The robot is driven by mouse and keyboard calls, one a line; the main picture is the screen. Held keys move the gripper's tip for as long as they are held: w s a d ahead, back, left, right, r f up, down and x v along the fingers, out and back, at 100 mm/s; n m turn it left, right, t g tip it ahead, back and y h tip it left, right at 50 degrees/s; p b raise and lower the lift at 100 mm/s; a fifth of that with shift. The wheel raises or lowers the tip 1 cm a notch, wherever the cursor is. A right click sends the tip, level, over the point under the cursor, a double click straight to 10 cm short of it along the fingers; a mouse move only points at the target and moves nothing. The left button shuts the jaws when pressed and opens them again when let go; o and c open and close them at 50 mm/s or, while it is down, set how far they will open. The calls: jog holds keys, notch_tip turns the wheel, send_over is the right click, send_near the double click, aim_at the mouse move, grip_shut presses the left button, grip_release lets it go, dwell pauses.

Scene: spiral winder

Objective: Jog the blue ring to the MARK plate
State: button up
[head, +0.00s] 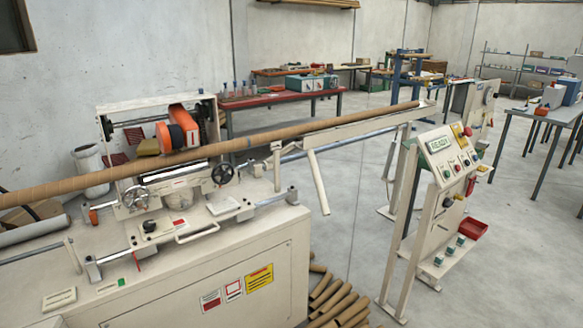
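A long brown cardboard tube (300,128) lies across the winder, from the left edge to the support trough at the right. I cannot make out a blue ring on it or a readable MARK plate; both are hidden or too small to tell. The control panel (448,158) stands on a cream post right of the machine. It has a lit green display (440,144) that seems to read READY, several small coloured buttons below, and a red knob on a yellow base (462,131). My gripper is not in view.
The winder's cream cabinet (230,275) fills the lower left. Cut tubes (340,300) lie on the floor beside it. A red-topped bench (285,97) stands behind.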

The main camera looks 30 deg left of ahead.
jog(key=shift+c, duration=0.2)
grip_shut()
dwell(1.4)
